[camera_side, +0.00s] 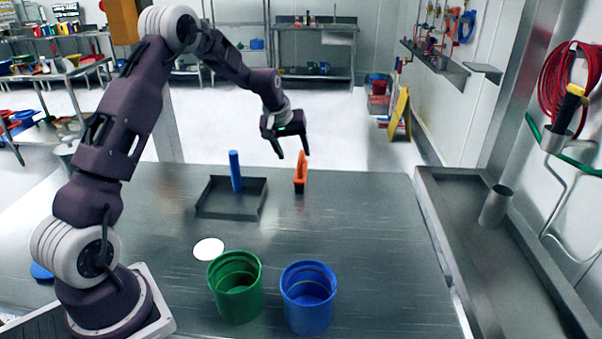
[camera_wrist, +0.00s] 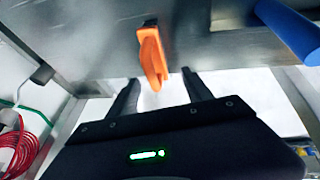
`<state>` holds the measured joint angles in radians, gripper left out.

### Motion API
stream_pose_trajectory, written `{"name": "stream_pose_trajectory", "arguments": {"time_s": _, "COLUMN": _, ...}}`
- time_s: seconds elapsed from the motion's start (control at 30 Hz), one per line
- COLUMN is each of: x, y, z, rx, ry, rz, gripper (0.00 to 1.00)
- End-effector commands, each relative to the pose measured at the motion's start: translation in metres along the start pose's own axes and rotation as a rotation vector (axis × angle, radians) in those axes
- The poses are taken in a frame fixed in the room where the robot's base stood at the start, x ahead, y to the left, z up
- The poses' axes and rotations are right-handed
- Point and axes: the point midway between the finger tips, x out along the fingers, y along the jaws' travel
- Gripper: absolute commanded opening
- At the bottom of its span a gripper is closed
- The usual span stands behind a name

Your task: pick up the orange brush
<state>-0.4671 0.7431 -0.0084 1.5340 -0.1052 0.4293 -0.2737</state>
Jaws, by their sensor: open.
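The orange brush (camera_side: 300,172) stands upright on the metal table near its far edge, just right of a shallow dark tray. In the wrist view the brush (camera_wrist: 152,58) shows ahead of and between the fingers, its dark base against the table. My gripper (camera_side: 293,156) is open and empty. In the side view its fingertips hang close to the top of the brush, a little above it. In the wrist view the two fingers of my gripper (camera_wrist: 158,76) are spread apart, with the orange end reaching toward the gap. I cannot tell whether any finger touches it.
A dark tray (camera_side: 228,215) holds an upright blue cylindrical object (camera_side: 235,170) left of the brush. A white disc (camera_side: 209,249), a green bucket (camera_side: 236,300) and a blue bucket (camera_side: 308,312) stand nearer the front. The table right of the brush is clear.

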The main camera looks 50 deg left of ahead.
Motion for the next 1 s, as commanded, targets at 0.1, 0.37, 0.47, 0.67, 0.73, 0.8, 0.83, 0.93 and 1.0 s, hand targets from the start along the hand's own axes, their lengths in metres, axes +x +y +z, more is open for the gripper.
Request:
{"name": "stream_pose_trajectory", "arguments": {"time_s": 0.1, "x": 0.017, "y": -0.001, "z": 0.0, "rx": -0.006, "ry": -0.003, "rz": -0.002, "gripper": 0.58}}
{"name": "stream_pose_trajectory", "arguments": {"time_s": 0.37, "x": 0.062, "y": 0.004, "z": -0.001, "rx": -0.005, "ry": -0.004, "rz": -0.002, "gripper": 0.58}}
{"name": "stream_pose_trajectory", "arguments": {"time_s": 0.47, "x": 0.072, "y": 0.004, "z": -0.001, "rx": -0.004, "ry": -0.003, "rz": -0.002, "gripper": 0.58}}
{"name": "stream_pose_trajectory", "arguments": {"time_s": 0.67, "x": 0.073, "y": 0.005, "z": -0.001, "rx": -0.003, "ry": -0.003, "rz": -0.001, "gripper": 0.58}}
{"name": "stream_pose_trajectory", "arguments": {"time_s": 0.73, "x": 0.073, "y": 0.005, "z": -0.001, "rx": -0.003, "ry": -0.003, "rz": -0.001, "gripper": 0.49}}
{"name": "stream_pose_trajectory", "arguments": {"time_s": 0.8, "x": 0.073, "y": 0.005, "z": -0.001, "rx": -0.003, "ry": -0.003, "rz": -0.001, "gripper": 0.35}}
{"name": "stream_pose_trajectory", "arguments": {"time_s": 0.83, "x": 0.073, "y": 0.005, "z": -0.001, "rx": -0.003, "ry": -0.003, "rz": -0.001, "gripper": 0.29}}
{"name": "stream_pose_trajectory", "arguments": {"time_s": 0.93, "x": 0.073, "y": 0.005, "z": -0.001, "rx": -0.003, "ry": -0.003, "rz": -0.001, "gripper": 0.09}}
{"name": "stream_pose_trajectory", "arguments": {"time_s": 1.0, "x": 0.073, "y": 0.005, "z": -0.001, "rx": -0.003, "ry": -0.003, "rz": -0.001, "gripper": 0.0}}
